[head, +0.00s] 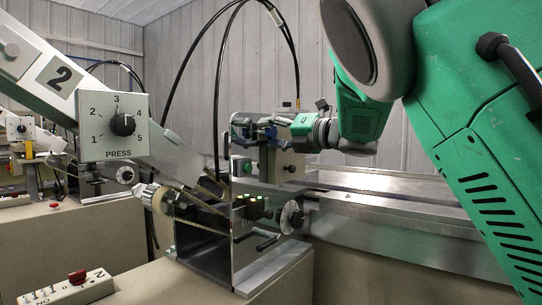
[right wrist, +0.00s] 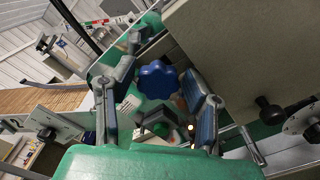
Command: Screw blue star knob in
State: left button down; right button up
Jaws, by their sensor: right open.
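The blue star knob (right wrist: 158,80) shows in the right wrist view, between the spread fingers of my right gripper (right wrist: 157,74). The fingers stand on either side of it with visible gaps, so the gripper is open. In the head view my right gripper (head: 247,131) reaches in from the right to the upper part of the upright metal machine frame (head: 246,235). The knob cannot be clearly told apart from the blue finger pads there. The knob's shaft and hole are hidden. My left gripper is not in view.
A press dial box (head: 113,127) sits on a slanted arm at left. Black cables (head: 219,80) arch above the machine. A metal conveyor (head: 390,205) runs right. A small control box (head: 66,288) lies at lower left.

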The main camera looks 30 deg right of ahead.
jog(key=n+b, duration=0.6)
jog(key=b, duration=0.2)
jog(key=shift+d+f+n+b, duration=0.1)
jog(key=shift+n+b, duration=0.2)
jog(key=shift+n, duration=0.1)
pick_arm(q)
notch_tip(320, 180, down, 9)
jog(key=shift+p, duration=0.35)
pick_arm(e)
jog(key=shift+d+r+n, duration=0.15)
jog(key=shift+r+n, duration=0.2)
jog(key=shift+n, duration=0.85)
jog(key=shift+a+f, duration=0.2)
jog(key=shift+a, duration=0.05)
grip_shut()
jog(key=m+p, duration=0.4)
jog(key=shift+r+p, duration=0.25)
jog(key=shift+p, duration=0.1)
jog(key=shift+f+m, duration=0.2)
jog(key=shift+m, duration=0.2)
jog(key=shift+m+p, duration=1.6)
jog(key=shift+m, duration=0.1)
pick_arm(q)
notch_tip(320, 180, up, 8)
pick_arm(e)
jog(key=shift+f, duration=0.1)
